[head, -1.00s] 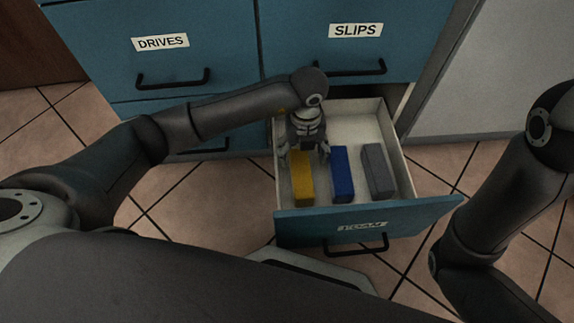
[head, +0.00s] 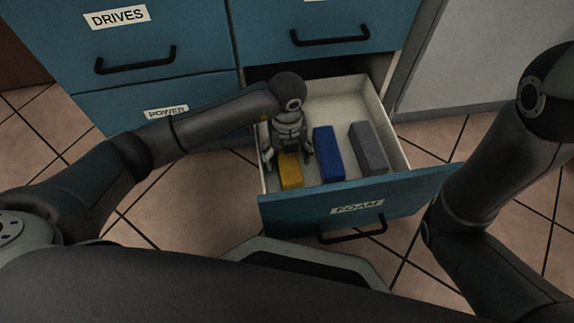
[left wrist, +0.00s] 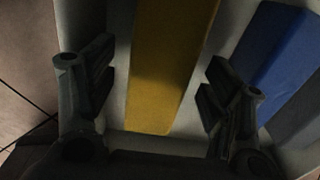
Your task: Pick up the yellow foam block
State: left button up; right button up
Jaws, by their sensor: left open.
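The yellow foam block (head: 291,172) lies in the left part of the open drawer (head: 402,143) labelled FOAM. My left gripper (head: 288,158) is inside the drawer over the block and hides its far part. In the left wrist view the yellow block (left wrist: 165,75) runs between the two open fingers of the left gripper (left wrist: 155,90), with a gap on each side. Nothing is held. My right arm shows at the right of the head view, but its gripper is out of sight.
A blue block (head: 328,155) lies just right of the yellow one, close to the right finger in the wrist view. A grey block (head: 369,148) lies farther right. The drawer walls are near on the left. Closed drawers labelled DRIVES (head: 150,40) and POWER (head: 140,95) stand beside it.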

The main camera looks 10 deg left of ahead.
pick_arm(q)
notch_tip(320, 180, down, 2)
jog(key=shift+f+b, duration=0.1)
jog(key=shift+b, duration=0.4)
jog(key=c, duration=0.9)
jog(key=shift+c, duration=0.2)
